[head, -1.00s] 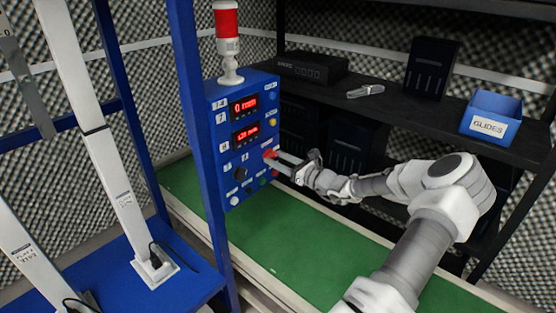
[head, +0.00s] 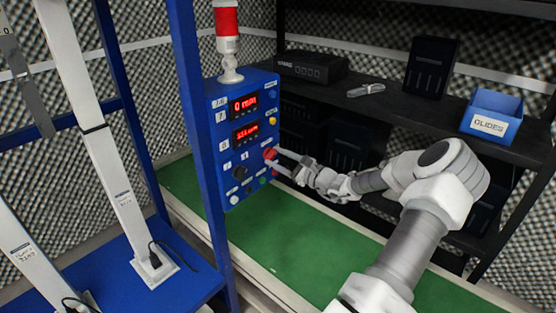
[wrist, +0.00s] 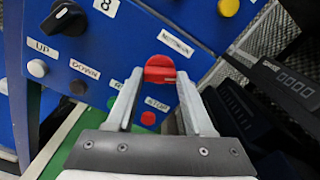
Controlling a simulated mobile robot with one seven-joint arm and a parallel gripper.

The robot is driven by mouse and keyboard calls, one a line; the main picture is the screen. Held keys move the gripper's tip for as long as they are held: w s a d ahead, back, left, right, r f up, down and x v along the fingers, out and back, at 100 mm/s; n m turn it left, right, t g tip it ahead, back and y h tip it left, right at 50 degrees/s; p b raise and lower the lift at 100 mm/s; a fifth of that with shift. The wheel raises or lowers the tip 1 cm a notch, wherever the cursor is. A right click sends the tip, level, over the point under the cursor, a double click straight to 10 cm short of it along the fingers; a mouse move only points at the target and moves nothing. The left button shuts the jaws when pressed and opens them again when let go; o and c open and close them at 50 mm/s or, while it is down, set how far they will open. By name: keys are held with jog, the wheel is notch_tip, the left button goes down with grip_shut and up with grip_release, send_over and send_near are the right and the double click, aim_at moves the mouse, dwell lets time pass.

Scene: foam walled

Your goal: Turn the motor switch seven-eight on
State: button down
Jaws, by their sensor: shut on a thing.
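The blue control panel (head: 214,150) faces my arm on the head view's left side. Its red switch knob (wrist: 160,70) sits under a white label (wrist: 175,42) that looks like a motor label, too small to read fully. The knob also shows in the head view (head: 270,153). My gripper (wrist: 160,77) has its fingertips on either side of this red knob and is shut on it. The knob's lower part is partly hidden by the fingers.
A second red button (wrist: 148,118) sits just below the held knob, between my fingers. A black knob (wrist: 65,18) and a yellow button (wrist: 229,6) lie either side. A red lamp (head: 227,22) stands on the panel. The green belt (head: 290,235) runs below.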

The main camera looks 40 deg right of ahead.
jog(key=n+b, duration=0.2)
jog(key=n, duration=0.2)
jog(key=shift+f, duration=0.15)
jog(key=n+b, duration=0.2)
jog(key=shift+f+n, duration=0.1)
jog(key=shift+n, duration=0.2)
jog(key=n+b, duration=0.4)
jog(key=b, duration=0.1)
jog(key=n+b, duration=0.2)
jog(key=shift+b, duration=0.3)
jog(key=shift+r, duration=0.25)
jog(key=shift+c, duration=1.4)
grip_release()
jog(key=s+d+p, duration=0.1)
jog(key=s+p, duration=0.2)
jog(key=s, duration=1.4)
jog(key=shift+s+d+p, duration=0.2)
jog(key=shift+d+p, duration=0.05)
jog(key=shift+p, duration=0.15)
